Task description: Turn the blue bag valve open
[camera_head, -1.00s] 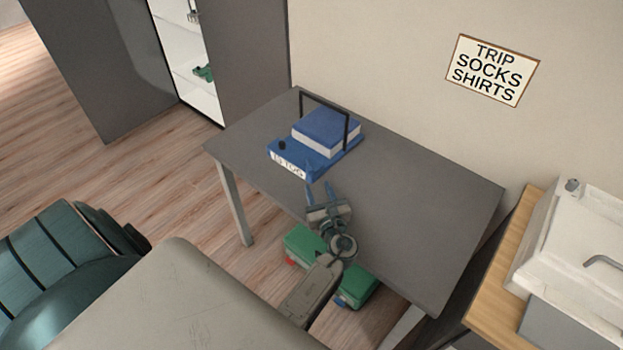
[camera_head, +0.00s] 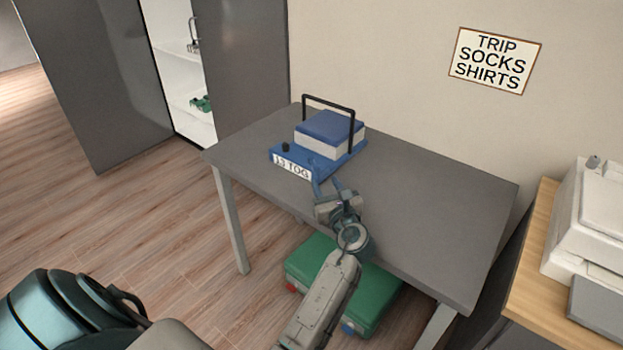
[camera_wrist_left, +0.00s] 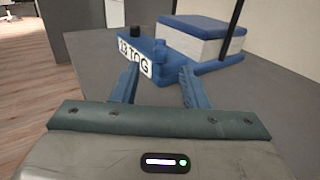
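The blue bag (camera_head: 333,125) lies on the grey table, with a pale middle layer and a white label reading 13 TOG at its front. A small black knob, which looks like the valve (camera_head: 285,147), stands at its front left corner. The valve also shows in the left wrist view (camera_wrist_left: 135,31), behind the label. My left gripper (camera_head: 327,182) is open and empty just in front of the bag's front right corner. In the left wrist view its two fingers (camera_wrist_left: 158,72) are apart, pointing at the label side. My right gripper is not in view.
A black upright frame (camera_head: 328,102) spans the bag. The grey table (camera_head: 430,220) is clear to the right. A green case (camera_head: 380,300) lies under it. A wooden-topped unit with a white appliance (camera_head: 600,210) stands at the right, and an open cabinet (camera_head: 178,70) at the back left.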

